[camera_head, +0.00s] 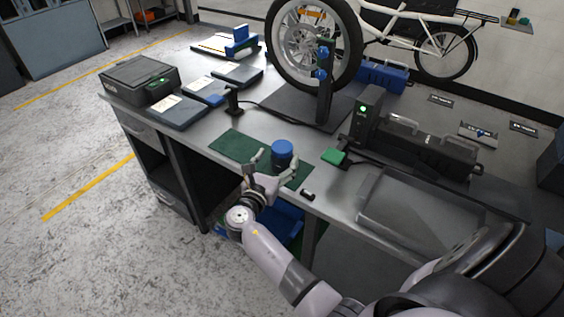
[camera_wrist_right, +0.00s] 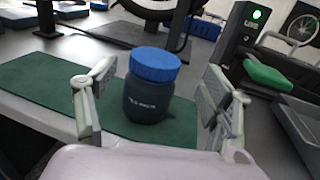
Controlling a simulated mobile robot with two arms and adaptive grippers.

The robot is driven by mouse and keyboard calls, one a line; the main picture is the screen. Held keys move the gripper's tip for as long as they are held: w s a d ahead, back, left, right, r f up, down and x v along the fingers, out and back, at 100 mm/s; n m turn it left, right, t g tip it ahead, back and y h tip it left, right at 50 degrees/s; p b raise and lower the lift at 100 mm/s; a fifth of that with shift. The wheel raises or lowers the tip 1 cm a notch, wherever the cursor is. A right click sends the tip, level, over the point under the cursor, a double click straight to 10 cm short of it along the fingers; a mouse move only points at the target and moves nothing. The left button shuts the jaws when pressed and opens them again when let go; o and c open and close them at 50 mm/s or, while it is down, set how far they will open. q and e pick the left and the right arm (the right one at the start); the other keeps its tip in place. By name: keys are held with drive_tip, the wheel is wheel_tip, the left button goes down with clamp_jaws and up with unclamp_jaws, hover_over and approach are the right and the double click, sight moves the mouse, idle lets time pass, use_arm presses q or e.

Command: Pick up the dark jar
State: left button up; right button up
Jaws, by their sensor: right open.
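The dark jar (camera_wrist_right: 147,98) has a blue lid and stands upright on a green mat (camera_wrist_right: 38,86) in the right wrist view. In the head view its blue lid (camera_head: 282,147) shows just beyond my right gripper (camera_head: 268,166). My right gripper (camera_wrist_right: 158,105) is open, with one finger left of the jar and one right of it. I see gaps between the fingers and the jar. The lower part of the jar is partly hidden by the gripper in the head view. My left gripper is not in view.
A green block (camera_head: 334,156) lies right of the mat. A black stand (camera_head: 325,88) and a bike wheel (camera_head: 314,45) rise behind the jar. A clear tray (camera_head: 410,212) sits at right. A black case (camera_head: 139,80) and flat boxes are at left.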

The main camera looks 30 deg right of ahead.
drive_tip(key=b+x, duration=0.2)
drive_tip(key=x, duration=0.1)
drive_tip(key=b+x, duration=0.1)
drive_tip(key=x, duration=0.1)
drive_tip(key=shift+w+a+f, duration=0.1)
drive_tip(key=shift+w+f, duration=0.2)
drive_tip(key=shift+f, duration=0.05)
drive_tip(key=shift+w, duration=0.1)
drive_tip(key=shift+r, duration=0.15)
drive_tip(key=shift+c, duration=0.9)
drive_tip(key=c, duration=1.2)
